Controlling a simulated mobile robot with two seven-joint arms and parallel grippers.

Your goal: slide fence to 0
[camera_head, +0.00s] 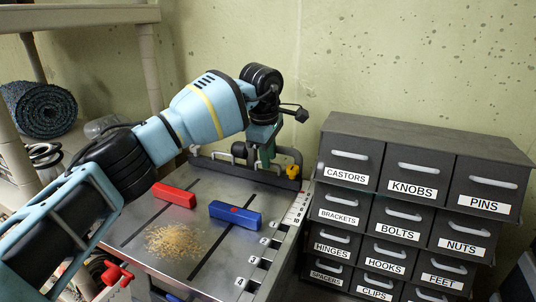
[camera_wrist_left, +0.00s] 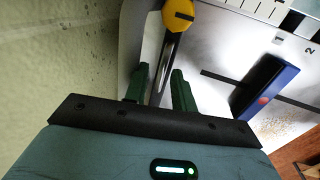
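The fence (camera_head: 235,170) is a dark bar across the far end of the grey metal table (camera_head: 160,222), with metal handles on it. A yellow knob (camera_head: 293,171) sits at its right end; it also shows in the left wrist view (camera_wrist_left: 178,14). A white numbered scale (camera_head: 298,207) runs along the table's right edge. My left gripper (camera_head: 265,154) reaches down at the fence's right part. In the left wrist view its green fingers (camera_wrist_left: 160,88) are apart, with a metal handle bar (camera_wrist_left: 169,66) between them. I cannot tell whether they touch the bar. My right gripper is out of view.
A red block (camera_head: 174,195), a blue block (camera_head: 235,214) and a pile of sawdust (camera_head: 175,241) lie on the table in front of the fence. A dark labelled drawer cabinet (camera_head: 415,205) stands at the right. The wall (camera_head: 400,50) is close behind the fence.

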